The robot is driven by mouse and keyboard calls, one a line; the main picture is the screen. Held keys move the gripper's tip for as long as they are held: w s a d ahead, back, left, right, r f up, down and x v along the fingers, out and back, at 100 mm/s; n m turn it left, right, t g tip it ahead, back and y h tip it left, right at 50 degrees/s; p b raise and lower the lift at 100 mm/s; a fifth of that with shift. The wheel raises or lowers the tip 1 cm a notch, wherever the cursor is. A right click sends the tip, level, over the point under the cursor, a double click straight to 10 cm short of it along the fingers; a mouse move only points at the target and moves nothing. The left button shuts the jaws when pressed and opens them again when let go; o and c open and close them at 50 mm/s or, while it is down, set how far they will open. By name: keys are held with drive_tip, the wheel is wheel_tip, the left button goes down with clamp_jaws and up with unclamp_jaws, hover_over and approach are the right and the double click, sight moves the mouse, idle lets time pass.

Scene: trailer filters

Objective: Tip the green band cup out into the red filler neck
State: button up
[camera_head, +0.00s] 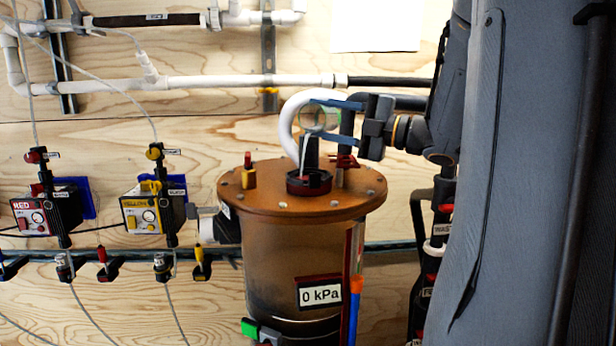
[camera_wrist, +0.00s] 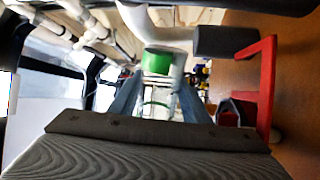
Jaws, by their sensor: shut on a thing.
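The clear cup with a green band (camera_head: 307,117) is between the blue fingers of my gripper (camera_head: 318,118), above the tank lid. In the wrist view the green band (camera_wrist: 157,61) shows at the ends of the fingers of my gripper (camera_wrist: 158,80), which is shut on the cup. The cup appears tilted; its contents cannot be made out. The red filler neck (camera_head: 309,184) is a red-rimmed dark ring on the lid, below the cup. A dark upright piece (camera_head: 310,152) stands at the neck, under the cup. No stream is visible.
The brown round lid (camera_head: 265,197) tops a tank labelled 0 kPa. A white curved hose (camera_head: 291,120) rises close beside the cup. White pipes run along the wooden wall.

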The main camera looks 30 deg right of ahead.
sight(328, 120)
drive_tip(key=shift+s+a+r+n+b, duration=0.15)
drive_tip(key=shift+r+n+b, duration=0.2)
drive_tip(key=shift+n+b, duration=0.6)
drive_tip(key=shift+s+a+r+n+b, duration=0.15)
drive_tip(key=shift+r+n+b, duration=0.15)
drive_tip(key=shift+n+b, duration=0.65)
idle(0.6)
drive_tip(key=shift+s+a+f+n+b, duration=0.15)
drive_tip(key=shift+f+n+b, duration=0.15)
drive_tip(key=shift+b, duration=0.8)
drive_tip(key=shift+w+a+f+n+b, duration=0.15)
drive_tip(key=shift+n+b, duration=0.25)
drive_tip(key=shift+b, duration=0.7)
drive_tip(key=shift+s+a+r+n+g+y+b, duration=0.2)
drive_tip(key=shift+s+r+n+g+y+b, duration=0.15)
drive_tip(key=shift+n+b, duration=0.85)
drive_tip(key=shift+s+a+f+n+b, duration=0.25)
drive_tip(key=shift+f+n+b, duration=0.35)
drive_tip(key=shift+b, duration=1.65)
drive_tip(key=shift+s+a+r+n+g+b, duration=0.1)
drive_tip(key=shift+a+r+n+g+b, duration=0.1)
drive_tip(key=shift+n+b, duration=0.5)
drive_tip(key=shift+s+a+r+n+g+b, duration=0.1)
drive_tip(key=shift+a+n+b, duration=0.15)
drive_tip(key=shift+b, duration=0.75)
